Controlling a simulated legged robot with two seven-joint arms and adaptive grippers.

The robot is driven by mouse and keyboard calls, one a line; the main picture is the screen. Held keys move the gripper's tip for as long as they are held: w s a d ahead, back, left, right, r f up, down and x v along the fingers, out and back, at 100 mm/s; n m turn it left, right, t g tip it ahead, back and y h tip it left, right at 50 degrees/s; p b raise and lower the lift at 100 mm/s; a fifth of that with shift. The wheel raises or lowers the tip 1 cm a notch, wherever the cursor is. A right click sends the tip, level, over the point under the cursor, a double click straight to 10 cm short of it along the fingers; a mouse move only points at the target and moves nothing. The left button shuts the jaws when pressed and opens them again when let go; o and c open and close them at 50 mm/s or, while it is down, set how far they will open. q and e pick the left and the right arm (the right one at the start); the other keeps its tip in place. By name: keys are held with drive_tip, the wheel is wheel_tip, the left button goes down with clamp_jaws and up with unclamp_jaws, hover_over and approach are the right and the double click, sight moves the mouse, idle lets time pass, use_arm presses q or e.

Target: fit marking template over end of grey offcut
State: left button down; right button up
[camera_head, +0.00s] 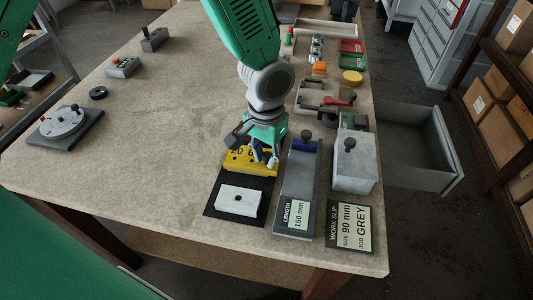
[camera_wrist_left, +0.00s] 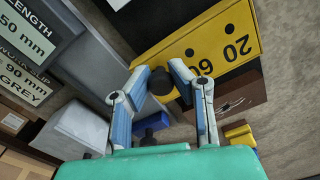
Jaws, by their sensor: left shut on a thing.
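The marking template appears to be the yellow plate (camera_head: 252,160) with dark numbers. It is at the far end of a black mat (camera_head: 212,210), and also shows large in the wrist view (camera_wrist_left: 205,45). My left gripper (camera_head: 265,155) is shut on its dark knob (camera_wrist_left: 160,82), with a finger on each side. I cannot tell whether the plate touches the mat. Which piece is the grey offcut is unclear: a long grey bar (camera_head: 298,185) with a blue far end and a thick pale grey block (camera_head: 356,172) both lie right of the gripper. My right gripper is not in view.
A length label (camera_head: 296,215) and a work slip reading 90 mm, GREY (camera_head: 350,227) lie near the front edge. An open drawer (camera_head: 415,150) stands right. The table's left middle is mostly clear.

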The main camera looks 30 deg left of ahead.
use_arm(q)
drive_tip(key=shift+f, duration=0.5)
drive_tip(key=c, duration=1.4)
unclamp_jaws()
drive_tip(key=shift+o, duration=0.2)
drive_tip(key=shift+r, duration=0.1)
wheel_tip(320, 180, up, 12)
